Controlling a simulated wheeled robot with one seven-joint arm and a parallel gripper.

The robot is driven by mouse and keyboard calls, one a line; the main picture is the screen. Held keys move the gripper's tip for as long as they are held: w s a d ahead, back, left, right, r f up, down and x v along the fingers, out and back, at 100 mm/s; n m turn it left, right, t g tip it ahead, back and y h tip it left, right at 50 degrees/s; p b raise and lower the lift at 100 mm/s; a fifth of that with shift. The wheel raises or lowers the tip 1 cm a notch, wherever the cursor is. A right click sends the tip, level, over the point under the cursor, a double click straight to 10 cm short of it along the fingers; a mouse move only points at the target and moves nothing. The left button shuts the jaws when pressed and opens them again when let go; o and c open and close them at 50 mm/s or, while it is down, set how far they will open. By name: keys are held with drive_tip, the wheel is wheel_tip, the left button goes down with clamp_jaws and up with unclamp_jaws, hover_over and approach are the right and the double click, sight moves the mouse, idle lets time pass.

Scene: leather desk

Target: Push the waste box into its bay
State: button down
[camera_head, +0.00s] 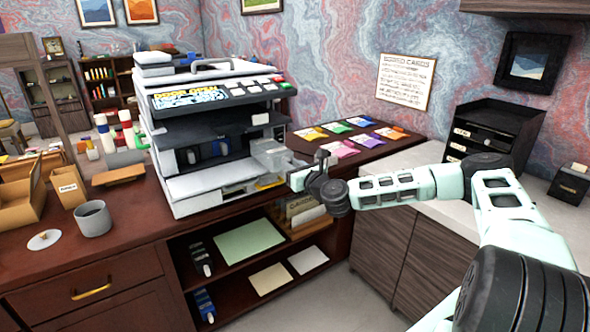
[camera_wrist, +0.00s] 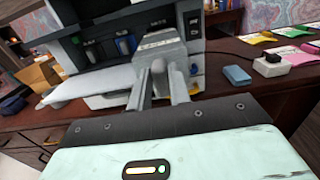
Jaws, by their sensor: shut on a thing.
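The card printer (camera_head: 215,130) stands on the desk with its front open; its display reads "DOOR OPEN". The pale grey waste box (camera_head: 272,154) is at the printer's lower right corner and appears to stick partly out of its bay. In the wrist view the waste box (camera_wrist: 160,40) lies straight ahead of the fingers, beside blue and dark parts inside the printer. My gripper (camera_head: 297,178) is at the near end of the box, its fingers (camera_wrist: 167,75) shut on it. The exact contact and the inside of the bay are hidden.
A blue block (camera_wrist: 237,75) and a white plug-like piece (camera_wrist: 271,65) lie right of the printer. Colourful card packs (camera_head: 340,140) lie further right. A grey cup (camera_head: 93,217) and cardboard boxes (camera_head: 68,187) stand at left. An open shelf (camera_head: 250,240) is below.

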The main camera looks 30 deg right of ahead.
sight(283, 158)
drive_tip(key=shift+w+a+b, duration=0.1)
drive_tip(key=shift+w+b, duration=1)
drive_tip(key=shift+w, duration=1.6)
drive_tip(key=shift+f+b, duration=0.15)
drive_tip(key=shift+b, duration=0.85)
drive_tip(key=shift+w+a+b, duration=0.15)
drive_tip(key=shift+w+b, duration=2.35)
drive_tip(key=shift+w, duration=2.3)
drive_tip(key=shift+w+a+b, duration=0.15)
drive_tip(key=shift+w+b, duration=2.35)
drive_tip(key=shift+w, duration=2.25)
drive_tip(key=c, duration=1.2)
unclamp_jaws()
